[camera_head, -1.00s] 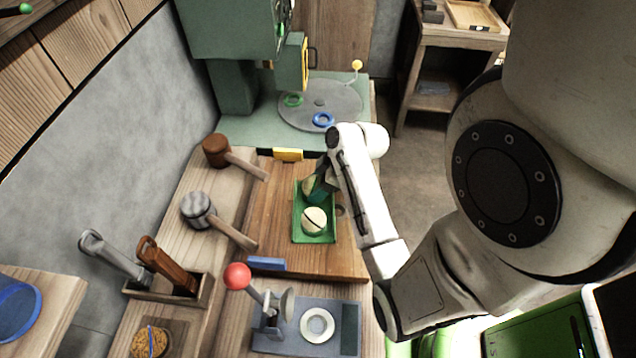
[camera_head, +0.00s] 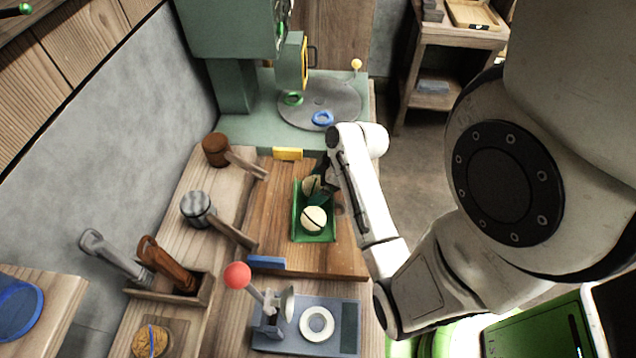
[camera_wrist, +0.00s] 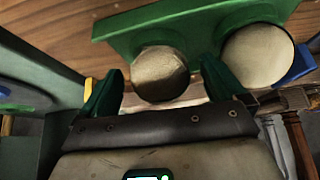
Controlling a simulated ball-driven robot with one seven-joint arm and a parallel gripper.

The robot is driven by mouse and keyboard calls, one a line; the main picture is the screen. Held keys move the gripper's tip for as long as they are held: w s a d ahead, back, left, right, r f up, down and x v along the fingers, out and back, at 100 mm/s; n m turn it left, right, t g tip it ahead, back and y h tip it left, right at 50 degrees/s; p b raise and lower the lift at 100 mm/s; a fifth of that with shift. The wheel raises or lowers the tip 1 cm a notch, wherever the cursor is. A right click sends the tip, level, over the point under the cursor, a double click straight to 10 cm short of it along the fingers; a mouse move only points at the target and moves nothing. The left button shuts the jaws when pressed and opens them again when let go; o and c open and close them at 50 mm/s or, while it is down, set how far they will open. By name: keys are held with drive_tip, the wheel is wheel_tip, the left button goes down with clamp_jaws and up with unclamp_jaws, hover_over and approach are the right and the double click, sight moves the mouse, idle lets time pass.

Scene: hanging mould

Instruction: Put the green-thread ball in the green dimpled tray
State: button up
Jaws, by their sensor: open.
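The green dimpled tray (camera_head: 298,232) lies on the wooden board, with two pale balls in it. The near ball (camera_head: 314,219) has a dark line across it; the line's colour is unclear. The far ball (camera_head: 310,186) is partly hidden by my gripper (camera_head: 323,189). In the wrist view my gripper (camera_wrist: 162,90) is open, its green fingers on either side of one ball (camera_wrist: 159,68). That ball sits at the green tray (camera_wrist: 118,30). The other ball (camera_wrist: 258,56) lies to the right, outside the fingers. No green thread can be made out on either ball.
A yellow block (camera_head: 288,154) and a blue block (camera_head: 267,263) lie at the board's ends. Two mallets (camera_head: 215,150) (camera_head: 198,208) lie to the left. A red-knobbed lever press (camera_head: 237,276) stands in front. A green machine with a round plate (camera_head: 335,103) is behind.

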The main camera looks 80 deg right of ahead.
drive_tip(key=v, duration=1)
drive_tip(key=shift+s+r, duration=0.15)
drive_tip(key=shift+r, duration=0.15)
drive_tip(key=shift+d, duration=0.1)
